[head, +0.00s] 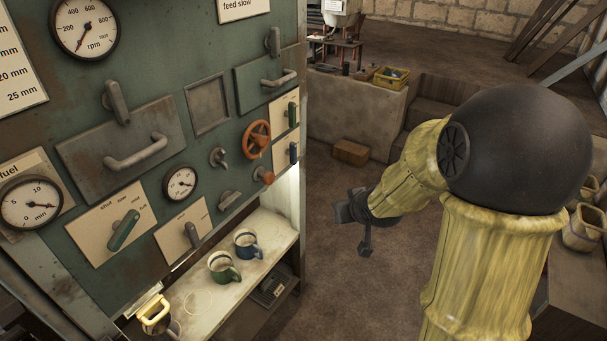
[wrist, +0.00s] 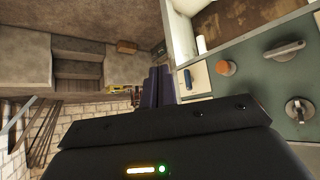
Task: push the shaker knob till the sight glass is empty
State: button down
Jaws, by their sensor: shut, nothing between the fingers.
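A round orange knob (head: 264,176), which looks like the shaker knob, stands out low on the right side of the green panel (head: 150,75). It also shows in the wrist view (wrist: 226,68), right of my fingers. My gripper (head: 340,213) is to the right of the panel, over the floor, apart from the knob and holding nothing. In the wrist view its dark fingers (wrist: 160,72) lie side by side, shut. I cannot make out a sight glass or its level in either view.
An orange handwheel (head: 256,138) sits just above the knob, with a blue lever (head: 293,152) to the right and a grey lever (head: 229,199) below left. A shelf with a green mug (head: 223,266) and a blue mug (head: 247,243) is beneath. Open floor lies right of the panel.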

jog(key=s+f+m+g, duration=0.1)
jog(key=s+g, duration=0.2)
jog(key=s, duration=0.6)
jog(key=s+f+m+g+h, duration=0.1)
jog(key=s+g, duration=0.2)
jog(key=s, duration=0.5)
jog(key=shift+s+f, duration=0.35)
jog(key=shift+f, duration=0.05)
jog(key=shift+w, duration=0.15)
